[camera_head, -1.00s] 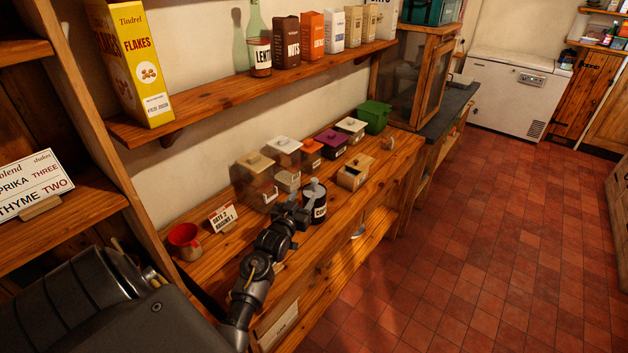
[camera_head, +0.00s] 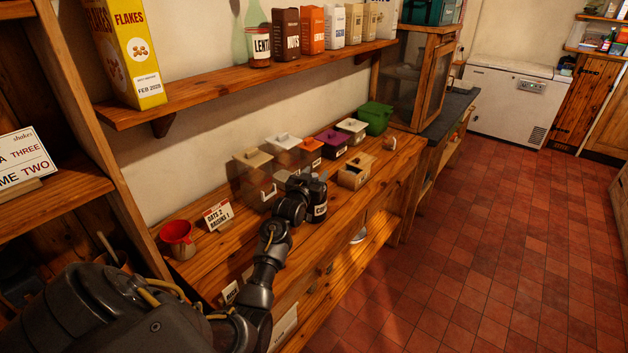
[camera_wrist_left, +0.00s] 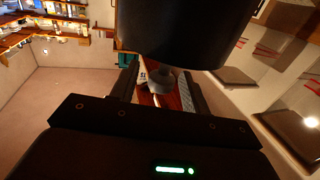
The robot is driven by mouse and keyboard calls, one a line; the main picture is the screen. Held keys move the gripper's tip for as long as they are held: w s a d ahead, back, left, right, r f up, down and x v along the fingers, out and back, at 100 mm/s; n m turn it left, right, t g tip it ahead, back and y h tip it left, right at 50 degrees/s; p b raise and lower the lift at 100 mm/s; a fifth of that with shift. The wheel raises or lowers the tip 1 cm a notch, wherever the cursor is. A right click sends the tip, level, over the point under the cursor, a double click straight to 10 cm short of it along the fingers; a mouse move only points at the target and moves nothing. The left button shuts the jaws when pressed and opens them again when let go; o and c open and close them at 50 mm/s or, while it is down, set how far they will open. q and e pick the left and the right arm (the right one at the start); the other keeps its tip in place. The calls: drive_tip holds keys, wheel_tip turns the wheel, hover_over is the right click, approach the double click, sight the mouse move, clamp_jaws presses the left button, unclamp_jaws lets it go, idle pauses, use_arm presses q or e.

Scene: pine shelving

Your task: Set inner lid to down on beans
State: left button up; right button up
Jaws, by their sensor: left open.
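A dark jar (camera_head: 320,212) with a white label, only partly readable, stands near the counter's front edge; a grey piece shows at its top. I cannot tell whether it is the beans container. My left gripper (camera_head: 304,184) is at the jar's upper left side and covers part of it. In the left wrist view a large dark rounded body (camera_wrist_left: 170,32) fills the top. A small dark knob (camera_wrist_left: 162,76) shows between the open fingers of the left gripper (camera_wrist_left: 157,90); I cannot tell whether they touch it. The right gripper is out of view.
Lidded containers stand behind the jar, including a purple-lidded one (camera_head: 331,139) and a green bin (camera_head: 375,118). A small wooden box (camera_head: 356,173) is to the right. A red funnel (camera_head: 177,233) and a card (camera_head: 218,215) are to the left.

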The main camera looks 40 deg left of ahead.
use_arm(q)
drive_tip(key=shift+c, duration=0.5)
clamp_jaws()
drive_tip(key=shift+f+b, duration=1.05)
drive_tip(key=shift+f, duration=0.6)
drive_tip(key=shift+w+a, duration=0.1)
drive_tip(key=shift+o, duration=0.5)
unclamp_jaws()
